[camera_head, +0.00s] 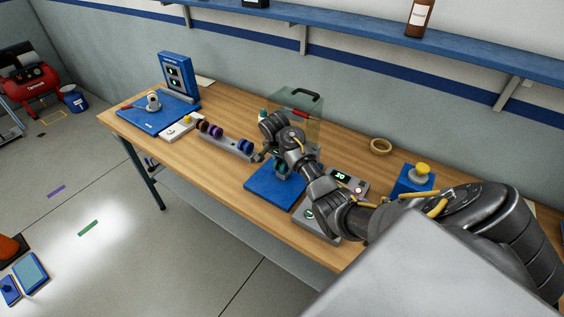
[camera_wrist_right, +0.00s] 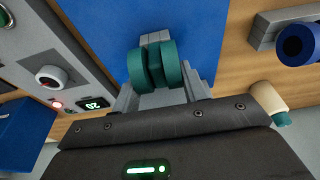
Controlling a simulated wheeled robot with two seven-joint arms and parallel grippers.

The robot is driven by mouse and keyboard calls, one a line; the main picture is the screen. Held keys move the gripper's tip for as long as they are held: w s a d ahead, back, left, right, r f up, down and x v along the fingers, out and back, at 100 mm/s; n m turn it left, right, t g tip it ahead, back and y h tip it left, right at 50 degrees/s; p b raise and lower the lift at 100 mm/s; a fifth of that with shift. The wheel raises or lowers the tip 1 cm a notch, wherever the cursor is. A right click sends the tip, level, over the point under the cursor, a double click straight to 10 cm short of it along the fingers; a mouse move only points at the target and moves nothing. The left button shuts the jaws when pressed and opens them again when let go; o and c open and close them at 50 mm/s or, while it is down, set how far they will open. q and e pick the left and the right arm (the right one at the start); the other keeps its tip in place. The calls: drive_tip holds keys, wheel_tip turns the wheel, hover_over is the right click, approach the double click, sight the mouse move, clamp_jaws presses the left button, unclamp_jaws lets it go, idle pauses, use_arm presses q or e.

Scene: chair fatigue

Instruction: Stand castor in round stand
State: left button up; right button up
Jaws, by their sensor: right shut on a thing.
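My right gripper (camera_wrist_right: 161,88) is shut on a green twin-wheel castor (camera_wrist_right: 151,66), which it holds over the blue mat (camera_wrist_right: 185,20). Whether the castor touches the mat is hard to tell. In the head view my right arm largely hides the castor, above the blue mat (camera_head: 262,194) near the table's front edge. A tan wooden ring (camera_head: 381,146), which looks like the round stand, lies at the back of the table, right of the gripper. My left gripper is out of view.
A grey rack (camera_head: 225,141) with purple and blue castors stands left of the mat. A clear guard with a black handle (camera_head: 305,93) is behind my arm. A control box with a green display (camera_head: 343,177) and a blue box with a yellow knob (camera_head: 422,168) stand to the right.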

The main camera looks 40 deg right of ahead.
drive_tip(key=shift+r, duration=0.15)
drive_tip(key=shift+p+v, duration=0.8)
drive_tip(key=shift+v, duration=0.05)
drive_tip(key=shift+w+d, duration=0.1)
drive_tip(key=shift+d, duration=0.1)
drive_tip(key=shift+v, duration=0.75)
drive_tip(key=shift+d+r, duration=0.1)
drive_tip(key=shift+d, duration=0.05)
drive_tip(key=shift+d+v, duration=0.2)
drive_tip(key=shift+v, duration=0.75)
drive_tip(key=shift+d+v, duration=0.2)
drive_tip(key=shift+v, duration=0.75)
drive_tip(key=shift+w+r, duration=0.1)
drive_tip(key=shift+w, duration=0.1)
drive_tip(key=shift+a+x, duration=0.2)
drive_tip(key=shift+x, duration=0.65)
drive_tip(key=shift+a+x, duration=0.2)
drive_tip(key=shift+x, duration=0.65)
drive_tip(key=shift+a+x, duration=0.15)
drive_tip(key=shift+x, duration=0.7)
